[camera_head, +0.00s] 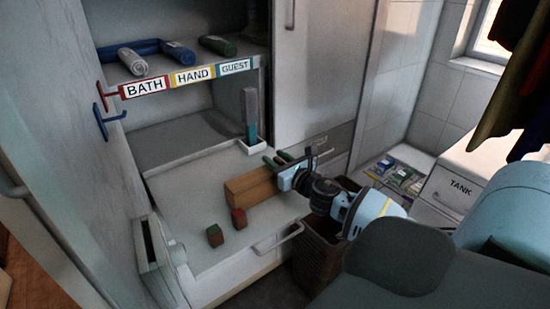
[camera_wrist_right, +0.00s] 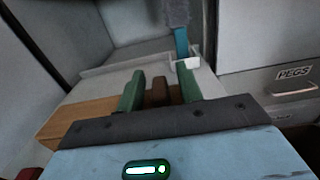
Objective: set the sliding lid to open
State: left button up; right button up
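A long wooden box (camera_head: 250,187) lies on the white counter; it also shows at the left in the right wrist view (camera_wrist_right: 75,122). I cannot make out a separate lid on it. My right gripper (camera_head: 279,161) is at the box's right end, with its green fingers pointing away from the head camera. In the right wrist view the fingers (camera_wrist_right: 160,88) stand apart, with a small dark brown piece (camera_wrist_right: 158,92) between them. A gap shows to the right of that piece, so the grip looks open around it. My left gripper is not in view.
A red-topped block (camera_head: 238,219) and a green-topped block (camera_head: 215,236) stand in front of the box. A grey upright piece with a teal base (camera_head: 250,118) stands behind. A labelled shelf (camera_head: 187,77) hangs above. A brown basket (camera_head: 318,250) is below right.

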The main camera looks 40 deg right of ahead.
jog(key=shift+w, duration=0.45)
grip_shut()
